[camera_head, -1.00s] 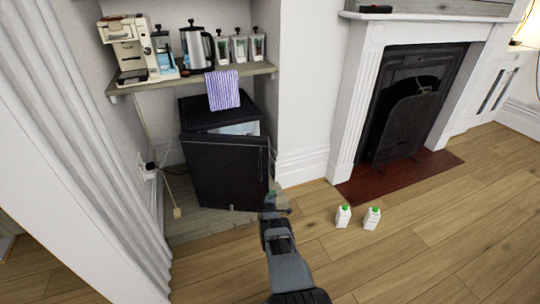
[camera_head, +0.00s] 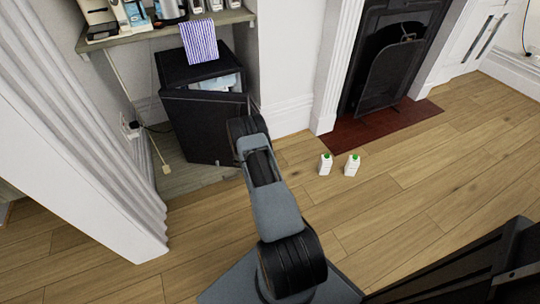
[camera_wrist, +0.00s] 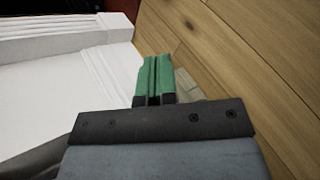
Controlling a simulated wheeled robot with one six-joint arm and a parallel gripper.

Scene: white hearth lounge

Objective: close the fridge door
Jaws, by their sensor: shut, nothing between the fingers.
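The small black fridge (camera_head: 192,66) stands under the shelf in the alcove in the head view. Its black door (camera_head: 203,130) is ajar, with a gap along the top showing a pale interior (camera_head: 222,84). My arm reaches up to the right edge of the door and covers part of it; my gripper is hidden there in the head view. In the wrist view my gripper (camera_wrist: 154,65) has its green fingers together, with nothing between them. The wrist view shows no clear part of the fridge or door, so I cannot tell whether the gripper touches it.
A shelf (camera_head: 150,37) with appliances and a striped towel (camera_head: 199,41) overhangs the fridge. Two white cartons (camera_head: 326,164) (camera_head: 352,165) stand on the wooden floor to the right. White skirting (camera_wrist: 60,45) lies left of my gripper in the wrist view. A pale curtain (camera_head: 95,120) is at left.

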